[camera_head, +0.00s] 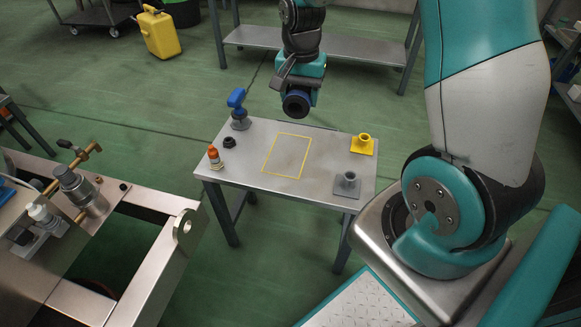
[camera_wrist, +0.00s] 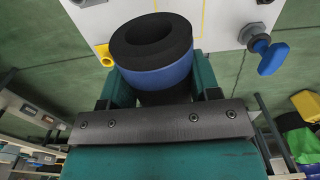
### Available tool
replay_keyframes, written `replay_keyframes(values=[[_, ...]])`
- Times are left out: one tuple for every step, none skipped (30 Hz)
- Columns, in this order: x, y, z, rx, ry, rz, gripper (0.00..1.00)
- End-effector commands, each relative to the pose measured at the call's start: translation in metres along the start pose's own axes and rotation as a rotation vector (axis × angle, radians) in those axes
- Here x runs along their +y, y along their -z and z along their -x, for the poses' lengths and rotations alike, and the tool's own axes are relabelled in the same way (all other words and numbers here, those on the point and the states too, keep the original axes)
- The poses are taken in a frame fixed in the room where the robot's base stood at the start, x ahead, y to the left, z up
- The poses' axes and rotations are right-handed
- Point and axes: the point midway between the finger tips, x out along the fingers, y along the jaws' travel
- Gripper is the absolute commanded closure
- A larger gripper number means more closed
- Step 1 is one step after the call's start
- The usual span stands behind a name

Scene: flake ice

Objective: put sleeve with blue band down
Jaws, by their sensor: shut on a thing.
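The sleeve with the blue band (camera_wrist: 155,70) is a thick black hollow cylinder. In the wrist view it sits between the teal fingers of my gripper (camera_wrist: 162,88), open end facing the camera. In the head view my gripper (camera_head: 300,88) hangs at the far side of the small table, shut on the sleeve (camera_head: 295,104). The sleeve appears held in the air, clear of the tabletop. The grey table (camera_head: 255,178) has a yellow outlined rectangle (camera_head: 287,156) in its middle, which is empty.
On the right are a yellow flanged piece (camera_head: 362,146) and a grey flanged piece (camera_head: 347,184). A metal frame (camera_head: 150,260) stands at the front left.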

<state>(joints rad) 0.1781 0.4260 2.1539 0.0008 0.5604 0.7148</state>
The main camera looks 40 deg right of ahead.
Motion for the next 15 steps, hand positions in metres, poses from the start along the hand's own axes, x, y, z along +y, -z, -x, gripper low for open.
replay_keyframes(values=[[0.001,0.001,-0.005,0.0,0.0,-0.011,0.71],[0.001,0.001,-0.008,-0.001,0.0,-0.016,0.71],[0.001,0.0,-0.013,-0.002,-0.002,-0.019,0.71],[0.001,0.0,-0.019,-0.004,-0.004,-0.019,0.71],[0.001,0.0,-0.026,-0.004,-0.004,-0.019,0.71],[0.002,-0.001,-0.037,-0.005,-0.005,-0.019,0.71],[0.001,-0.001,-0.046,-0.005,-0.005,-0.018,0.71],[0.001,-0.001,-0.055,-0.006,-0.005,-0.018,0.71],[0.001,-0.001,-0.066,-0.005,-0.005,-0.017,0.71],[0.001,-0.001,-0.075,-0.005,-0.005,-0.017,0.71],[0.001,-0.001,-0.084,-0.005,-0.004,-0.017,0.71],[0.001,-0.001,-0.095,-0.005,-0.004,-0.016,0.71],[0.001,-0.001,-0.103,-0.005,-0.004,-0.016,0.71],[0.001,-0.001,-0.112,-0.004,-0.004,-0.016,0.71],[0.001,-0.001,-0.122,-0.004,-0.004,-0.016,0.71]])
